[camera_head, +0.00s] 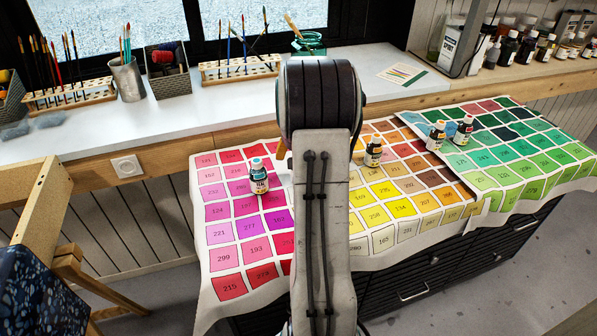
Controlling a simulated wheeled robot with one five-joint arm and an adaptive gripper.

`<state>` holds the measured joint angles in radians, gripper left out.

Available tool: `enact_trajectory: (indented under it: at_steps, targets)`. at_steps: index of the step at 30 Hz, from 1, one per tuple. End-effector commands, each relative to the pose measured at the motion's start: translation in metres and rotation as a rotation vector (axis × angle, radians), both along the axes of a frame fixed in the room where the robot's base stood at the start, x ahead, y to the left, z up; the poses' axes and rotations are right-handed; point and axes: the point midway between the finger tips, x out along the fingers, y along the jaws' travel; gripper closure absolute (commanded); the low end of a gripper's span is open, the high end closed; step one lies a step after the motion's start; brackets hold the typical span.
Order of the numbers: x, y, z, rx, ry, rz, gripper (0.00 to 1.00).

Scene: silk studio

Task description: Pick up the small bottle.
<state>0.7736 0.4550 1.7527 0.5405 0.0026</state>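Several small bottles stand upright on the colour-chart cloth. One small bottle with a pale blue cap (258,180) is on the pink squares, left of my arm. A small bottle with a yellowish label (373,154) is on the yellow and orange squares, just right of my arm. Two more small bottles, a left one (436,137) and a right one (463,132), stand close together near the green squares. I cannot tell which one the task means. My arm rises through the middle of the view and hides part of the cloth.
The numbered colour-chart cloth (222,258) covers a dark drawer cabinet (420,285). Behind is a white sill (220,112) with brush racks, a brush cup (128,80) and a green glass jar (308,43). Many bottles line the right shelf. A wooden-legged stool (40,215) stands at left.

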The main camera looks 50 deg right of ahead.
Motion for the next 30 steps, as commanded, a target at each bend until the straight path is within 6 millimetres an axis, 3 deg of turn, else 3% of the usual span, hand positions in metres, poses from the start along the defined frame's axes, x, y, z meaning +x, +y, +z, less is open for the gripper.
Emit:
enact_trajectory:
  at_steps: [16,29,30]
  targets:
    - [0.013,-0.013,-0.048,0.002,0.002,0.0,0.23]
    - [0.016,-0.015,-0.055,0.0,0.0,0.0,0.22]
    - [0.016,-0.015,-0.055,0.0,0.0,0.0,0.26]
